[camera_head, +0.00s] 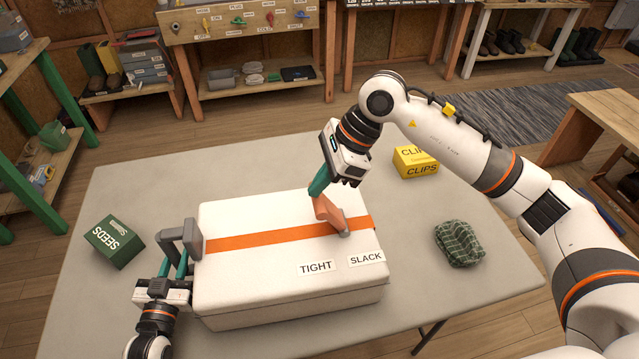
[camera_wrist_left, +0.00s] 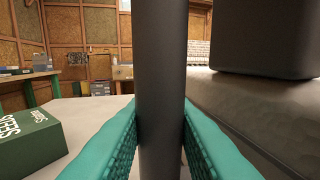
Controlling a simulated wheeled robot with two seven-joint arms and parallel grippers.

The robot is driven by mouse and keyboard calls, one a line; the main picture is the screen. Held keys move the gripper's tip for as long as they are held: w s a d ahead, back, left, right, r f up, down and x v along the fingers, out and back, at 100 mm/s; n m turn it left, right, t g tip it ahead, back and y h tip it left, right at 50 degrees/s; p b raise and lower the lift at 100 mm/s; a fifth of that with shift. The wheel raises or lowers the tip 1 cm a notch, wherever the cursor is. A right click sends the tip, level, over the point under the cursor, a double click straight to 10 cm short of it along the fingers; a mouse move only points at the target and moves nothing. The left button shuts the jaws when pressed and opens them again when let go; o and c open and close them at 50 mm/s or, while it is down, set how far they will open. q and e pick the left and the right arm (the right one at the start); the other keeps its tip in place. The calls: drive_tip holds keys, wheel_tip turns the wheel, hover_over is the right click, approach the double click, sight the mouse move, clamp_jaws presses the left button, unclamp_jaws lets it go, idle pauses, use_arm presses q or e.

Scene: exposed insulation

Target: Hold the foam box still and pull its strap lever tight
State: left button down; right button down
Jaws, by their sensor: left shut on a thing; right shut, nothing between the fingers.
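The white foam box (camera_head: 280,285) sits on the grey table with an orange strap (camera_head: 270,237) across its top. An orange strap lever (camera_head: 328,212) with a grey base (camera_head: 344,231) stands tilted near the strap's right part, above the TIGHT (camera_head: 316,268) and SLACK (camera_head: 366,257) labels. My left gripper (camera_head: 177,262) is shut on the dark grey handle (camera_head: 191,238) at the box's left side; the handle's bar (camera_wrist_left: 161,90) shows between the teal fingers in the left wrist view. My right gripper (camera_head: 318,190) is shut and empty, its fingertips at the lever's upper end; contact is hard to tell.
A green SEEDS box (camera_head: 114,242) is left of the foam box. A yellow CLIPS box (camera_head: 415,162) and a green checked cloth (camera_head: 459,243) lie to the right. The table (camera_head: 150,180) is bare at the back left.

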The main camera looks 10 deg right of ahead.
use_arm(q)
drive_tip(key=shift+s+d+f, duration=0.1)
drive_tip(key=shift+s+f, duration=0.1)
drive_tip(key=shift+f, duration=0.35)
use_arm(e)
drive_tip(key=d+r, duration=0.3)
drive_tip(key=r, duration=1.1)
drive_tip(key=shift+s+d+r, duration=0.15)
drive_tip(key=shift+d+r, duration=0.05)
use_arm(q)
drive_tip(key=c, duration=1.6)
unclamp_jaws()
drive_tip(key=shift+w+r, duration=0.1)
drive_tip(key=shift+r, duration=0.1)
drive_tip(key=shift+c, duration=0.2)
drive_tip(key=o, duration=0.5)
drive_tip(key=shift+w, duration=0.2)
use_arm(e)
drive_tip(key=shift+f, duration=0.1)
use_arm(q)
drive_tip(key=shift+s+f, duration=0.1)
drive_tip(key=v, duration=1.2)
drive_tip(key=shift+r, duration=0.2)
